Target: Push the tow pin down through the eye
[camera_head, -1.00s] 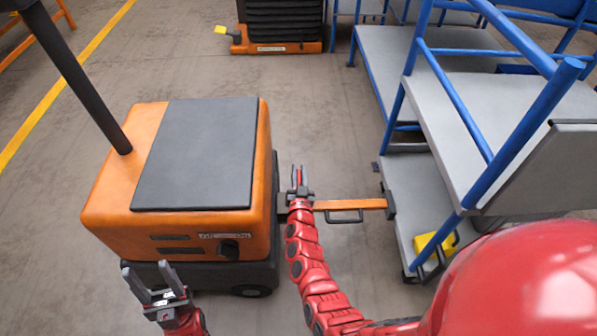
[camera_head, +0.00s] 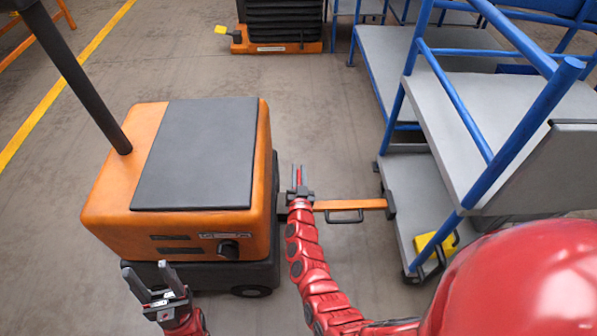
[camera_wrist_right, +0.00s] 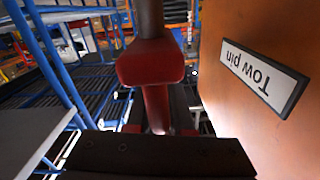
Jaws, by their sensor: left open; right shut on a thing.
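The red tow pin (camera_wrist_right: 155,105) stands roughly upright in the right wrist view, with a wider red collar (camera_wrist_right: 150,62) on it. My right gripper (camera_head: 298,174) is shut on the tow pin, just beside the orange tug. The tow pin shows as a thin red strip between the fingers in the head view. The orange tow bar (camera_head: 352,205) runs right from under this gripper to the cart. The eye at its tug end is hidden by my gripper, so I cannot tell how deep the pin sits. My left gripper (camera_head: 147,279) is open and empty in front of the tug.
The orange tug (camera_head: 105,190) has a dark top and a "Tow pin" label (camera_wrist_right: 262,74) close beside the pin. A grey cart with blue rails (camera_head: 405,185) stands right and carries a yellow object (camera_head: 425,242). Free floor lies beyond the tow bar.

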